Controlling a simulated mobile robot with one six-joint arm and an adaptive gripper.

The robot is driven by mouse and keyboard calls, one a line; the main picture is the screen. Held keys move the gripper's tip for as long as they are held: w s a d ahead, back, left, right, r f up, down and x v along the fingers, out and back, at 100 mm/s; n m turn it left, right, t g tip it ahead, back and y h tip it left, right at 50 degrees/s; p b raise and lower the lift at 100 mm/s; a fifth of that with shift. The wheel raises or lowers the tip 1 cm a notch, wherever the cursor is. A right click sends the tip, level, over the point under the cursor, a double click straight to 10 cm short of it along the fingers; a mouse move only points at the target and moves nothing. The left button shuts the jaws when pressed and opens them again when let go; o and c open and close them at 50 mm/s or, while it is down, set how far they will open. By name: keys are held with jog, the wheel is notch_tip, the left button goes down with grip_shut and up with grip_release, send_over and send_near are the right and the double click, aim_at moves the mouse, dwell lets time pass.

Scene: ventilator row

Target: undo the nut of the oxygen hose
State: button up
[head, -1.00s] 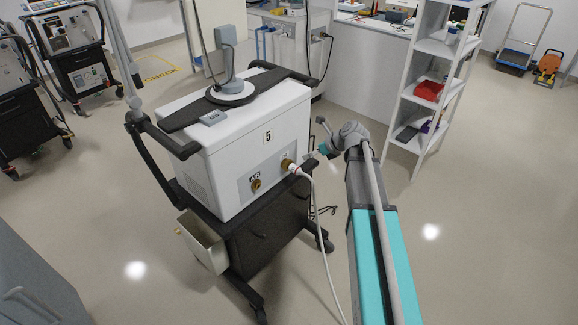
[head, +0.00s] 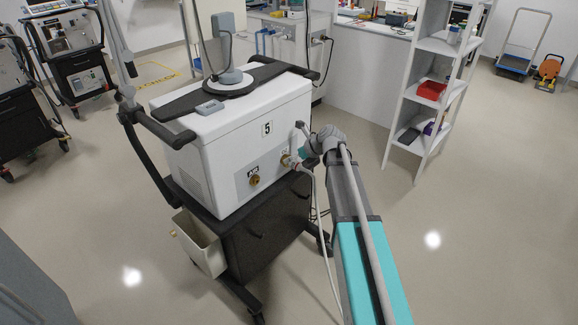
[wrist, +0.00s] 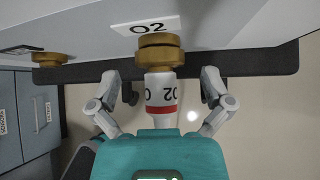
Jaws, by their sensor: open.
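In the wrist view the brass nut (wrist: 160,58) of the oxygen hose sits on the port under an "O2" label. The hose's white end piece (wrist: 160,85), with "O2" letters and a red ring, runs from the nut toward my gripper. My gripper (wrist: 160,77) is open, with one finger on each side of the end piece and a gap at both sides. Its fingertips are just short of the nut. In the head view my gripper (head: 296,150) is at the port on the ventilator's side and partly hides the nut. The white oxygen hose (head: 320,235) hangs down from there.
A brass air fitting (head: 255,180) is left of the oxygen port on the white ventilator (head: 225,150). The ventilator stands on a black cart (head: 262,235) with a side bin (head: 200,245). White shelves (head: 400,130) stand to the right. The floor between is clear.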

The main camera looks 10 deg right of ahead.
aim_at(288, 164)
jog(key=shift+b+x, duration=0.7)
jog(key=shift+x, duration=0.7)
jog(key=shift+c, duration=0.3)
jog(key=c, duration=1.1)
jog(key=shift+h, duration=0.4)
jog(key=shift+s+a+f+n+t+h, duration=0.1)
jog(key=shift+s+n+t+h, duration=0.1)
jog(key=shift+n+t+h, duration=0.7)
jog(key=shift+a+f+n+t+h+b, duration=0.1)
jog(key=shift+f+n+t+h+b, duration=0.05)
jog(key=shift+n+t+h+b, duration=0.8)
jog(key=n+t+h+b, duration=0.2)
jog(key=t+b, duration=0.1)
jog(key=shift+f+h+b, duration=0.1)
jog(key=shift+h+b, duration=0.25)
jog(key=shift+n+t+h+b, duration=0.6)
jog(key=shift+t+b, duration=0.35)
jog(key=shift+b, duration=0.35)
jog(key=shift+n+t+h+b, duration=0.3)
jog(key=shift+n+t+b, duration=0.3)
jog(key=shift+b, duration=0.3)
